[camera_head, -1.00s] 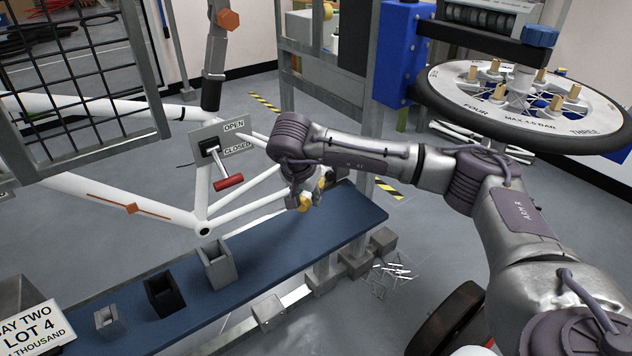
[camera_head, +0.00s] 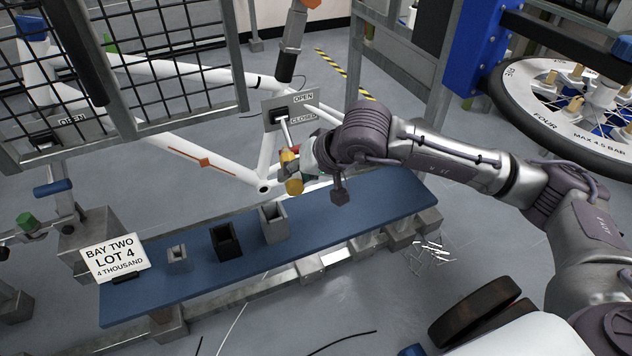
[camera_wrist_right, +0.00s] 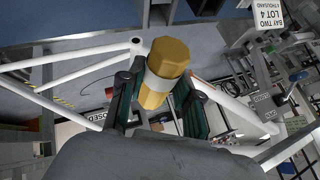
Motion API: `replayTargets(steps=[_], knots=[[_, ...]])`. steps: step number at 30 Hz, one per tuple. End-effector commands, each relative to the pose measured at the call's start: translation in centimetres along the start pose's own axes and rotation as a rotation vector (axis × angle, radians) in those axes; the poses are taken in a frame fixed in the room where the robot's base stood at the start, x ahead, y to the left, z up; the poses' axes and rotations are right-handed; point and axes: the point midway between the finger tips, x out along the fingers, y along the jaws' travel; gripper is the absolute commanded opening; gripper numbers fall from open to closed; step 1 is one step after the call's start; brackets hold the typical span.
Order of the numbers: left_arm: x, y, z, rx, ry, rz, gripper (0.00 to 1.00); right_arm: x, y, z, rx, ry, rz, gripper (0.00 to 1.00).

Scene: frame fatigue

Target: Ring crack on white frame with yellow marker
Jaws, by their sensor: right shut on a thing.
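The white frame (camera_head: 230,171) is a set of white tubes standing behind the blue bench. Its lower sloping tube carries an orange-brown line with a diamond (camera_head: 203,162); I cannot tell a crack there. My right gripper (camera_head: 300,172) is shut on the yellow marker (camera_head: 291,172), in front of the frame and just right of its low tube joint (camera_head: 263,186). I cannot tell whether the marker touches the frame. My left gripper is not in view.
The blue bench (camera_head: 345,213) holds three small open boxes and a sign, "BAY TWO LOT 4" (camera_head: 115,258). An OPEN/CLOSED lever panel (camera_head: 277,103) is close behind my right gripper. A mesh panel (camera_head: 180,50) stands upper left. A wheel (camera_head: 520,100) lies at right.

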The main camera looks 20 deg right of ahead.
Motion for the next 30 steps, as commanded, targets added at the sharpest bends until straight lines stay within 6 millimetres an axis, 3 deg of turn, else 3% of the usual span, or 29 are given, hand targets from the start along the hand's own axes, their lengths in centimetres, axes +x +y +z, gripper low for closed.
replayTargets(steps=[6, 13, 19, 30], knots=[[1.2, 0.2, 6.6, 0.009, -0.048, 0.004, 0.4, -0.8, -3.6, -4.8, 0.07, 0.044, -0.06, 0.0], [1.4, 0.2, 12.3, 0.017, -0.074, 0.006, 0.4, -0.9, -5.2, -8.1, 0.127, 0.089, -0.105, 0.0], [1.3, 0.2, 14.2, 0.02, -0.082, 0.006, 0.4, -0.7, -5.5, -9.2, 0.146, 0.106, -0.118, 0.0], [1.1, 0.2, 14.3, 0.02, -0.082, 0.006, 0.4, 1.1, -5.9, -11.9, 0.147, 0.109, -0.12, 0.0]])
